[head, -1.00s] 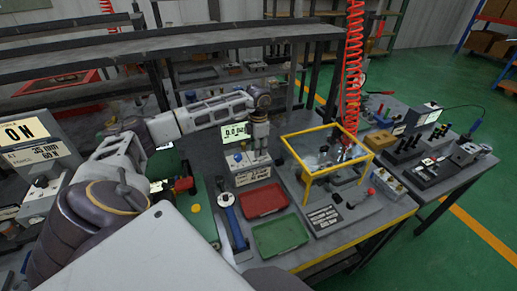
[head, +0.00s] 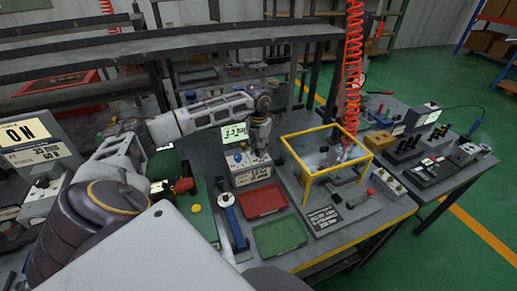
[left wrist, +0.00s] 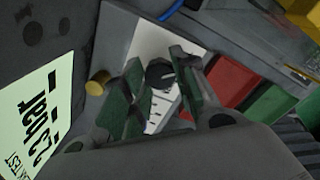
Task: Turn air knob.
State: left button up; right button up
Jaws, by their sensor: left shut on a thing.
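The air knob is a round black knob (left wrist: 158,73) on the pale top of a small box; it shows between my fingers in the left wrist view. My left gripper (left wrist: 157,68) is shut on it, with a green-padded finger on each side. In the head view my left gripper (head: 261,150) points down over the white valve box (head: 250,173), and its fingers hide the knob. A green pressure display (head: 236,132) stands behind the box; in the left wrist view the display (left wrist: 38,125) appears to read 2.3 bar. My right gripper is not in view.
A brass knob (left wrist: 98,82) and, in the head view, a blue knob (head: 238,157) sit close to my fingers. A red tray (head: 264,201) and a green tray (head: 280,236) lie in front. A yellow frame (head: 326,130) stands to the right.

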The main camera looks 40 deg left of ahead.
aim_at(258, 150)
pick_arm(q)
jog(key=shift+o, duration=0.2)
jog(key=shift+n, duration=0.5)
jog(key=shift+c, duration=0.2)
jog(key=o, duration=0.9)
jog(key=shift+o, duration=0.8)
jog(key=shift+r, duration=0.8)
notch_tip(258, 150, up, 10)
jog(key=shift+r, duration=0.25)
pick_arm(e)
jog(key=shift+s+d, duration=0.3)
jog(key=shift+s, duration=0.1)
